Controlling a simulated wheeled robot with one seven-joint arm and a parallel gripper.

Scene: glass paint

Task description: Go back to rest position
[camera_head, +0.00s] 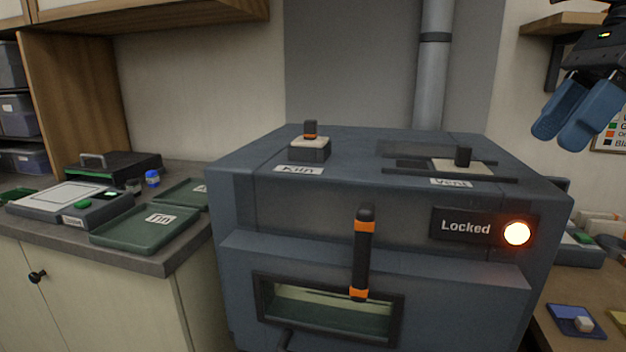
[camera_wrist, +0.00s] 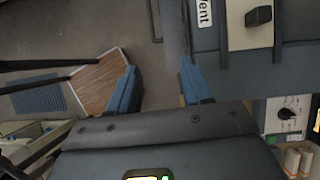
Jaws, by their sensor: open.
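My gripper (camera_head: 578,112) hangs in the air at the upper right of the head view, above and to the right of the kiln. Its two blue fingers are apart in the wrist view (camera_wrist: 158,88), with nothing between them. The blue-grey kiln (camera_head: 300,225) stands in the middle, with a lit lamp (camera_head: 517,233) beside the word "Locked". A black and orange handle (camera_head: 362,255) stands upright on its front above a window (camera_head: 325,308). On top are the Kiln switch (camera_head: 310,145) and the Vent slider (camera_head: 463,158); the slider knob also shows in the wrist view (camera_wrist: 259,16).
The left counter holds a green "Tin" tray (camera_head: 145,228), a scale-like device (camera_head: 70,205), a dark box (camera_head: 115,165) and a blue-capped jar (camera_head: 152,178). A pipe (camera_head: 434,80) rises behind the kiln. A blue tile with a pale block (camera_head: 577,320) lies at the lower right.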

